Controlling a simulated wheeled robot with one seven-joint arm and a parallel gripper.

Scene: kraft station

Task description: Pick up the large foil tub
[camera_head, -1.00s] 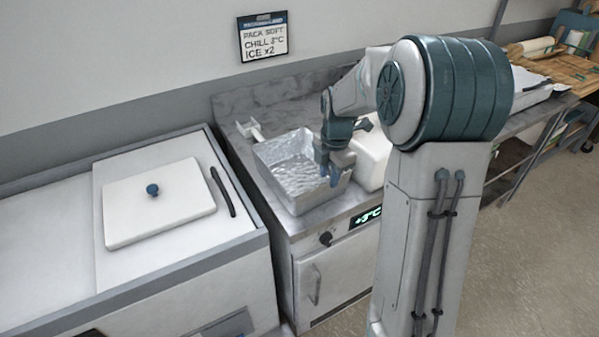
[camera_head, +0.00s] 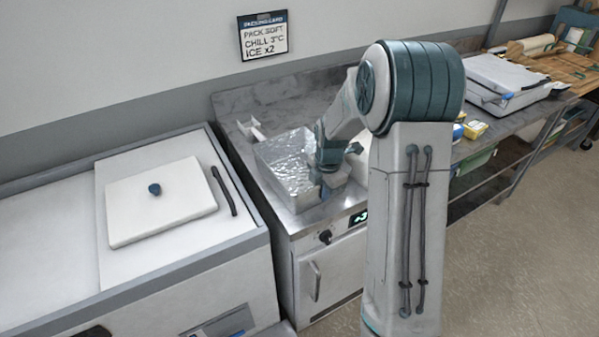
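The large foil tub (camera_head: 283,160) is a silvery, crinkled, open rectangular tub. It stands on the steel top of the small chiller cabinet, left of my arm. My gripper (camera_head: 326,190) is at the tub's right side, by the near right corner of its rim. My wrist hides part of that side. The fingers are small and partly hidden, so I cannot tell whether they are open or shut, or whether they touch the rim.
A white box (camera_head: 358,158) stands close to the right of the tub, partly behind my arm. A small white item (camera_head: 250,130) lies behind the tub. A chest with a white lid (camera_head: 160,200) is at left. A grey case (camera_head: 505,82) lies on the right counter.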

